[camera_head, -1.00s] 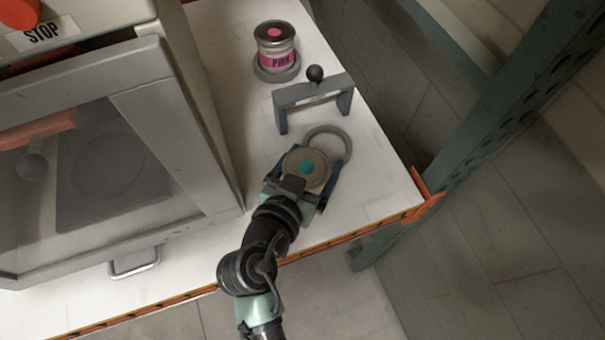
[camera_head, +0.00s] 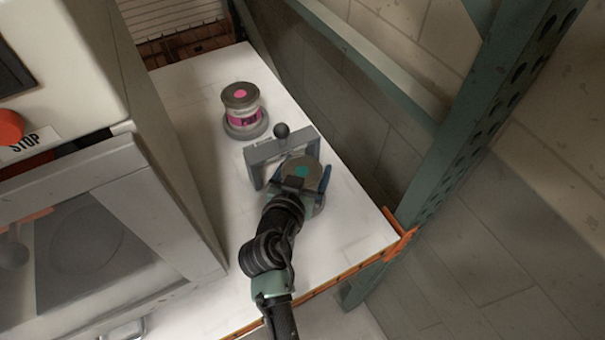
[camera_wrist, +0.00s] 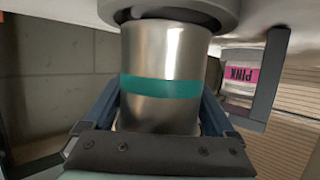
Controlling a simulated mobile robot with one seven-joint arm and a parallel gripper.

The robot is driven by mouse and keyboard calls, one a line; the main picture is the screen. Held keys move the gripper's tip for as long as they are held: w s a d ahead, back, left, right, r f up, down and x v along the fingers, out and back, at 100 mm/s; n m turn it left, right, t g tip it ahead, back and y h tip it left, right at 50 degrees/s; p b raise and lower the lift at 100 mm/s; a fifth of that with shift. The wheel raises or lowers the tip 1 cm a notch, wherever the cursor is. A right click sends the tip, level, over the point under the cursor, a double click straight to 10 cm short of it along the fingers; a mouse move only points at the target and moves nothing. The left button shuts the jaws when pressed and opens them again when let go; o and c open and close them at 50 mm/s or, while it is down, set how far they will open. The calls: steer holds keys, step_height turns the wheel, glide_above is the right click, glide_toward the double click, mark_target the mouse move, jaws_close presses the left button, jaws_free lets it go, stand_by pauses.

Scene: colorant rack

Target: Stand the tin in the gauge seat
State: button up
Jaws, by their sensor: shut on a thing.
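In the wrist view the tin (camera_wrist: 165,55) shows a teal band, with a blue finger of my gripper (camera_wrist: 160,108) on each side. The grey ring-shaped seat (camera_wrist: 180,14) lies at the tin's far end at the top of the wrist view. The tin hides most of this seat in the head view. I cannot tell whether the tin rests inside the ring or hovers just over it.
A grey bridge-shaped gauge (camera_head: 262,167) with a black knob stands just behind the tin. A pink-labelled tin (camera_head: 241,100) stands on a round base farther back. A grey cabinet (camera_head: 150,215) is on the left. The white shelf (camera_head: 350,230) is clear at the right front.

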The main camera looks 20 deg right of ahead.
steer(key=shift+f, duration=0.65)
steer(key=shift+f, duration=0.2)
steer(key=o, duration=1.5)
steer(key=shift+s, duration=0.1)
steer(key=shift+r, duration=0.25)
steer(key=shift+s+a, duration=0.2)
steer(key=shift+s, duration=0.05)
steer(key=b+v, duration=0.2)
steer(key=v, duration=0.9)
steer(key=shift+s+a+r, duration=0.1)
steer(key=shift+s, duration=0.05)
